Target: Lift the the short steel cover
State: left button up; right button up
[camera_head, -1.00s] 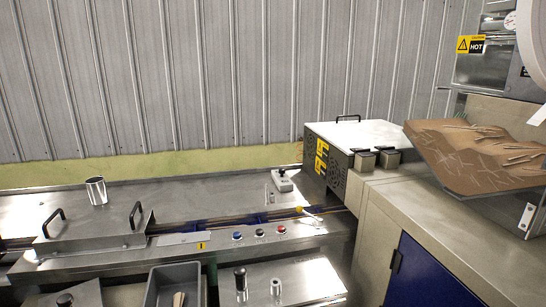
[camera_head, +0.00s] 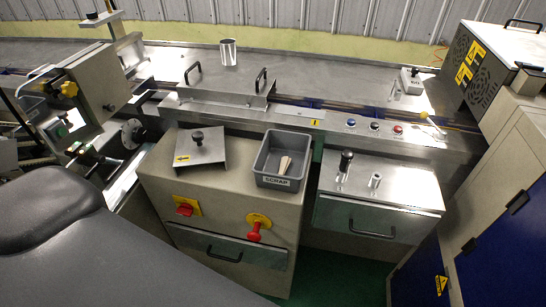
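A short steel cover (camera_head: 222,101) with two black upright handles sits over the conveyor channel in the upper middle of the head view. One handle (camera_head: 193,72) is at its left end and the other (camera_head: 262,79) at its right end. The cover looks level and seated on the line. A smaller steel plate with a black knob (camera_head: 197,137) lies tilted on the beige cabinet in front of it. Neither of my grippers shows in the head view.
A grey scrap bin (camera_head: 281,160) with a light piece in it stands on the beige cabinet (camera_head: 160,185). A steel cup (camera_head: 228,53) stands behind the cover. Buttons (camera_head: 374,126) line the front rail. A vented housing (camera_head: 483,72) is at the right.

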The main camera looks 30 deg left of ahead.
aim_at(204, 146)
jog(key=u, duration=1.45)
jog(key=k+j+u, duration=0.1)
jog(key=u, duration=0.15)
jog(key=k+j+u, duration=0.1)
jog(key=j+u, duration=0.2)
